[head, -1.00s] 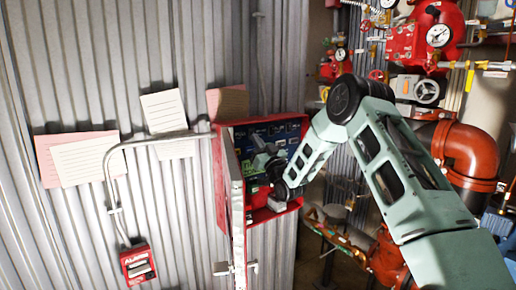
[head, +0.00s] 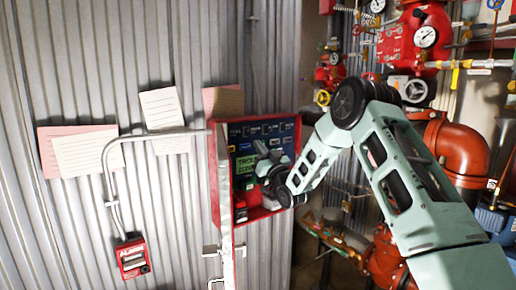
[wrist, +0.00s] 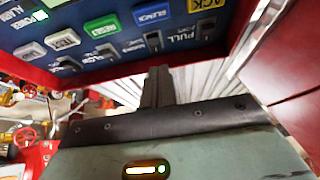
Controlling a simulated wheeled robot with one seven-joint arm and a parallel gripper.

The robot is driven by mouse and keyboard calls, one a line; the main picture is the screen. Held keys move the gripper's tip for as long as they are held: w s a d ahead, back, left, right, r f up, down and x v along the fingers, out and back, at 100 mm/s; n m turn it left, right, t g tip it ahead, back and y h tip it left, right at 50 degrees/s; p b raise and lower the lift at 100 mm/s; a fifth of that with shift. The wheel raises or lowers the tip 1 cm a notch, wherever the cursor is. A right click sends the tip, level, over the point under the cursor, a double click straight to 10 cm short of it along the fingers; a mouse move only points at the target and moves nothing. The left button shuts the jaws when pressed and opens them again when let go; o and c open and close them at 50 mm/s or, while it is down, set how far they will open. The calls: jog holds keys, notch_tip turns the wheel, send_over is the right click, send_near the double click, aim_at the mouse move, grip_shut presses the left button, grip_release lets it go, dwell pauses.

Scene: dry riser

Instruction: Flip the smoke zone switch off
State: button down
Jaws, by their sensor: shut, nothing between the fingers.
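The open red alarm box (head: 215,185) hangs on the corrugated wall, with a blue switch panel (head: 243,147) inside it. The blue panel shows close up and upside down in the wrist view (wrist: 120,12). A row of small dark toggle switches (wrist: 153,42) runs along it. One label reads PULL; the others near the toggles are too blurred for me to tell which is smoke. My gripper (head: 262,172) is in front of the box's lower part. In the wrist view my gripper (wrist: 156,74) is shut and empty, just off the panel's edge, apart from the toggles.
The box's door (head: 226,190) stands open at its left side. Red pipes and valves (head: 460,150) crowd the right.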

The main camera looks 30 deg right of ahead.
jog(key=w+f+b+v, duration=0.1)
jog(key=b+v, duration=0.2)
jog(key=v, duration=0.4)
jog(key=shift+s+f, duration=0.15)
jog(key=shift+f, duration=0.15)
